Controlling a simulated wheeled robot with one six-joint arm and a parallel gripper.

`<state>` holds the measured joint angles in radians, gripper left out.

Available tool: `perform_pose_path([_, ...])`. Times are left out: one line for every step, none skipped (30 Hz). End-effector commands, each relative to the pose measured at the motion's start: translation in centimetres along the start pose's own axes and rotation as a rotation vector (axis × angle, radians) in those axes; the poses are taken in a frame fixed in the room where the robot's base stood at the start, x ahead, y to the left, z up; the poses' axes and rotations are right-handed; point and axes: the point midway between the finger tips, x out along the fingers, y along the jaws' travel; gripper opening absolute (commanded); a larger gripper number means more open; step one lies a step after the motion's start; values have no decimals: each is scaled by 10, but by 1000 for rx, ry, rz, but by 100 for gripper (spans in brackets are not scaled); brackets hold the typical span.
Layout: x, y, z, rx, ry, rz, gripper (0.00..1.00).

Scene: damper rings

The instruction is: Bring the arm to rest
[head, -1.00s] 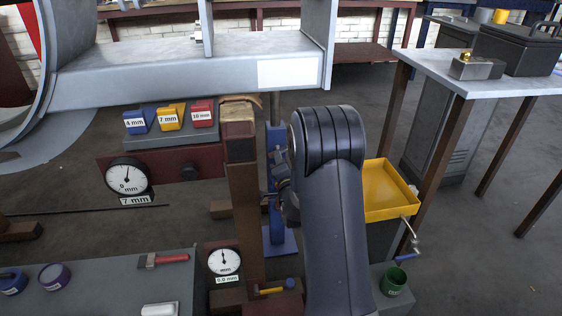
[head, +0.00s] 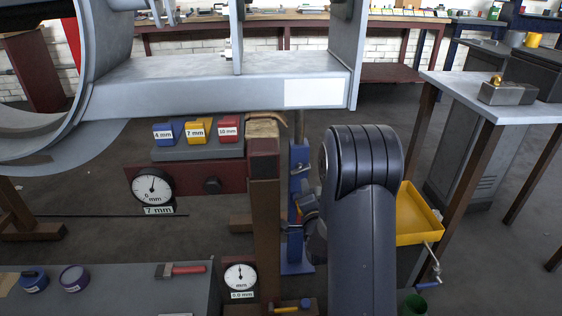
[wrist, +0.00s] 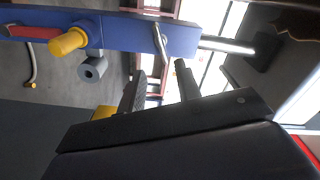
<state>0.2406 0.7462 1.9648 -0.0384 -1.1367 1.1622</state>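My arm (head: 362,240) stands raised in the middle of the head view. In that view it hides most of my gripper. In the wrist view my gripper (wrist: 160,68) shows two dark fingers with a gap between them, and I see nothing held. A blue bar (wrist: 125,32) with a yellow knob (wrist: 68,41) and a metal lever crosses the picture just beyond the fingertips. I cannot tell whether the fingers touch it.
A blue stand (head: 299,170) and a brown post (head: 265,215) stand left of my arm. A yellow tray (head: 415,215) and a grey-topped table (head: 470,90) are to its right. A grey bench (head: 110,290) holds tins and a brush at lower left.

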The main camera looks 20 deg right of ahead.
Motion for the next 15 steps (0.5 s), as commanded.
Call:
perform_pose_path([5, -2, 7, -2, -16, -6, 32])
perform_pose_path([8, -2, 7, -2, -16, -6, 32])
perform_pose_path([13, -2, 7, -2, -15, -7, 32])
perform_pose_path([17, -3, 7, -2, -14, -9, 32])
perform_pose_path([22, -3, 7, -2, -13, -10, 32])
perform_pose_path([27, -4, 7, -2, -13, -11, 32])
perform_pose_path([32, -4, 7, -2, -12, -11, 32])
perform_pose_path([36, -4, 6, -2, -12, -12, 32])
perform_pose_path([40, -4, 6, -2, -12, -12, 32])
perform_pose_path([44, -4, 6, -2, -11, -12, 32])
perform_pose_path([47, -5, 6, -2, -10, -14, 32])
perform_pose_path([51, -5, 6, -2, -10, -14, 32])
perform_pose_path([54, -5, 6, -2, -10, -13, 32])
perform_pose_path([55, -4, 6, -2, -10, -11, 32])
perform_pose_path([58, -4, 5, -2, -9, -10, 32])
